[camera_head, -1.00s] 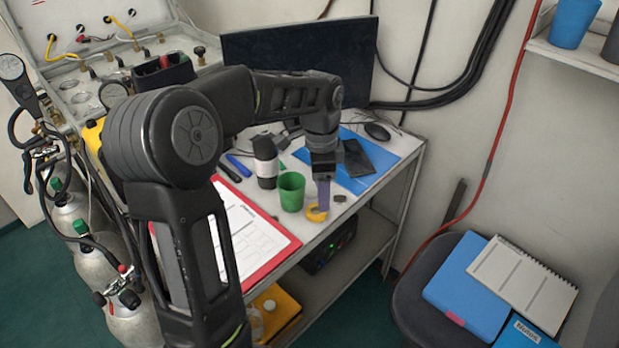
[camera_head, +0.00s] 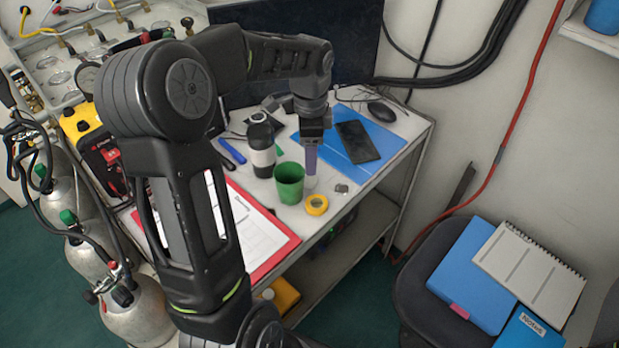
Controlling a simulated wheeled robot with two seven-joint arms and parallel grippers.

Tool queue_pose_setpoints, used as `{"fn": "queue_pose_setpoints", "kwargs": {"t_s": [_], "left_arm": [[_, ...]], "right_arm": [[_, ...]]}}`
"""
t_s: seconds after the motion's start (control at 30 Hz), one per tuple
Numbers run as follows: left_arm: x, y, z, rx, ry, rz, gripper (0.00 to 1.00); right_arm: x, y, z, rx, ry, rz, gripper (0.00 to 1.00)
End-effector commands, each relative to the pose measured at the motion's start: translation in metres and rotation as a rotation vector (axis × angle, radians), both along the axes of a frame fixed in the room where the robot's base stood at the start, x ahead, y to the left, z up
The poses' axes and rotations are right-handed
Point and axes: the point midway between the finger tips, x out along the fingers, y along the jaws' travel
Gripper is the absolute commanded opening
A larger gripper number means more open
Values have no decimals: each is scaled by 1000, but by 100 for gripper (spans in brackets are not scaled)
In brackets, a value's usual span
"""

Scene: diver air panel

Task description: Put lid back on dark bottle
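The dark bottle (camera_head: 262,157), black with a white band, stands upright on the white table. Its top looks dark; I cannot tell whether the opening is bare. A small grey round piece (camera_head: 341,188) lies near the table's front edge, perhaps the lid. My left gripper (camera_head: 311,172) points down, right of the bottle and behind the yellow tape roll. Its purple-grey fingers overlap in this view, so their gap and anything between them are hidden. My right gripper is not in view.
A green cup (camera_head: 289,184) stands between bottle and gripper. A yellow tape roll (camera_head: 316,205) lies in front. A red clipboard (camera_head: 262,238) is at the front left. A black phone (camera_head: 357,142) lies on a blue folder (camera_head: 385,146). A monitor (camera_head: 350,45) stands behind.

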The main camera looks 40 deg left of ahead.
Motion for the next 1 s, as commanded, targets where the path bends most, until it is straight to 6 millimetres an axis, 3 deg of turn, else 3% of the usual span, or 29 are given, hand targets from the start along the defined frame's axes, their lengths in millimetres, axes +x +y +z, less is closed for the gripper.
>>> {"fn": "queue_pose_setpoints", "kwargs": {"t_s": [0.2, 0.67, 1.0], "left_arm": [[0, 0, -25, 0, 1, -1, 58], [0, 1, -33, 0, 1, 0, 58], [1, 2, -76, 0, 1, 0, 58]], "right_arm": [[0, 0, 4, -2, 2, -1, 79], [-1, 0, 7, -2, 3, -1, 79], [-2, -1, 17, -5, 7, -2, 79]]}}
